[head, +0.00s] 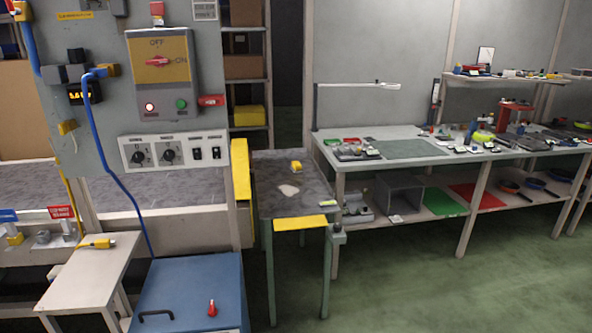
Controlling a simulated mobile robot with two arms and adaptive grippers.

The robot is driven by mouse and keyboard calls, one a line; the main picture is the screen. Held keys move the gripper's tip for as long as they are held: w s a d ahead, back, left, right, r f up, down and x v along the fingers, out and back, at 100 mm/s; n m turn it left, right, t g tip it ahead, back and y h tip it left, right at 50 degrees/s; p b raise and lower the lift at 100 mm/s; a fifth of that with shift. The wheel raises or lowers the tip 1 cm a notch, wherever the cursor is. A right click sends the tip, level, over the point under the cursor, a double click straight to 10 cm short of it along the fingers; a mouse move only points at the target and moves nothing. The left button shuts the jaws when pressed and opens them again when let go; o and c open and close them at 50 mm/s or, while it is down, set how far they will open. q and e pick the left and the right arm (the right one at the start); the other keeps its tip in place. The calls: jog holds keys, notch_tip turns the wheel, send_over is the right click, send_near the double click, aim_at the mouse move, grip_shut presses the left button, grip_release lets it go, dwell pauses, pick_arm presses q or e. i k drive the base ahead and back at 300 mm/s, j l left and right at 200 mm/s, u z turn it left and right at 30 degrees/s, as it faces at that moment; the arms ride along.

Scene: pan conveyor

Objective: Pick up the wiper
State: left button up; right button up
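I cannot tell for certain which thing is the wiper. A small dark-topped stand (268,170) with green legs is in the middle of the head view. On its top lie a small yellow block-like object (296,166), towards the back, and a pale flat patch or cloth-like piece (289,190) nearer the middle; either is too small to identify. A yellow plate (300,223) is along the stand's front edge. Neither of my grippers is in view, and nothing is seen touching these objects.
A grey control panel (100,110) with a yellow switch box fills the left. A blue cabinet (190,285) and a white bench (90,270) stand below it. A long cluttered workbench (400,160) runs along the right wall. Green floor (430,290) at the front right is clear.

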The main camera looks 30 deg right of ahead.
aim_at(295, 168)
jog(key=i+l, duration=0.1)
jog(key=l, duration=0.35)
jog(key=i+l+u, duration=0.15)
jog(key=l, duration=0.25)
jog(key=i+l, duration=0.1)
jog(key=l, duration=0.35)
jog(key=l+u, duration=0.15)
jog(key=l, duration=0.3)
jog(key=i, duration=0.05)
